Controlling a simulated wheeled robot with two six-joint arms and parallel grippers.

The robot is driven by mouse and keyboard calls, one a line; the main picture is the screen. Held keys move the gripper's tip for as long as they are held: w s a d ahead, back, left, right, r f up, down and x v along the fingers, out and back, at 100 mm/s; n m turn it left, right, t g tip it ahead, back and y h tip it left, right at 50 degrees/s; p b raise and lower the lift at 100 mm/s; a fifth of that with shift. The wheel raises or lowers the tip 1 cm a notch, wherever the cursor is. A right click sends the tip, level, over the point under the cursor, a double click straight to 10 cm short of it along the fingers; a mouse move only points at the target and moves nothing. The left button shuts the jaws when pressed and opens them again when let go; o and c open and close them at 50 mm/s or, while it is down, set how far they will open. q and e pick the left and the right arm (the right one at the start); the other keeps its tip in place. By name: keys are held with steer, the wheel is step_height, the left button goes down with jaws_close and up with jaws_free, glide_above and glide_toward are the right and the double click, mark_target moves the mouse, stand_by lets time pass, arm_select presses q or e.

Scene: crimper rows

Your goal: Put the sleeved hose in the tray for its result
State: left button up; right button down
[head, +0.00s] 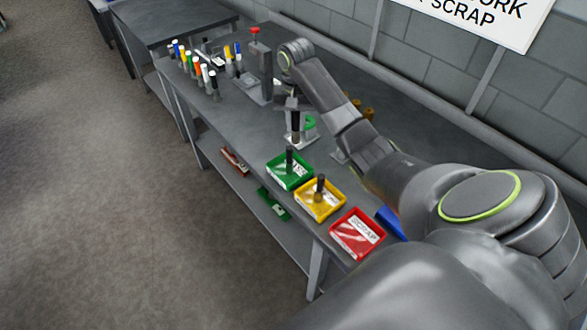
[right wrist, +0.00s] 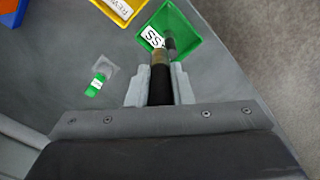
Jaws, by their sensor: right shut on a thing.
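My right gripper (head: 293,106) is shut on the sleeved hose (head: 296,124), a short black piece held upright over the bench. In the right wrist view, my right gripper (right wrist: 159,88) grips the black hose (right wrist: 160,92), and its tan sleeve (right wrist: 160,58) shows beyond the fingers, overlapping the green tray's edge. The green tray (head: 300,181), with a partly hidden label ending in SS, holds another dark hose piece (head: 289,155). The yellow tray (head: 326,214) holds a hose with a tan sleeve (head: 319,188). The red tray (head: 357,250) is marked SCRAP and looks empty. My left gripper is out of view.
A green fixture (head: 310,122) on a grey plate stands close beside the held hose. A grey press with a red knob (head: 255,31) and several coloured markers (head: 203,74) stand farther along the bench. A blue bin (head: 390,222) is beside the red tray.

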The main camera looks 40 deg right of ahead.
mark_target(296, 132)
steer(key=f+b, duration=0.3)
steer(key=f, duration=0.4)
steer(key=f+b, duration=0.4)
steer(key=f, duration=0.3)
steer(key=shift+s+a+f+b, duration=0.1)
steer(key=shift+s+f+b, duration=0.1)
steer(key=shift+f+b, duration=0.1)
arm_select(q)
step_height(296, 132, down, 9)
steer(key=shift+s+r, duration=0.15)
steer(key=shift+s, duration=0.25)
arm_select(e)
steer(key=shift+f, duration=0.45)
steer(key=c, duration=1.3)
jaws_free()
steer(key=shift+f, duration=0.15)
step_height(296, 132, up, 11)
steer(key=p, duration=0.3)
steer(key=shift+f, duration=0.15)
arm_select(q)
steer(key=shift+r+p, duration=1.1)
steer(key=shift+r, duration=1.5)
arm_select(e)
steer(key=shift+r, duration=0.85)
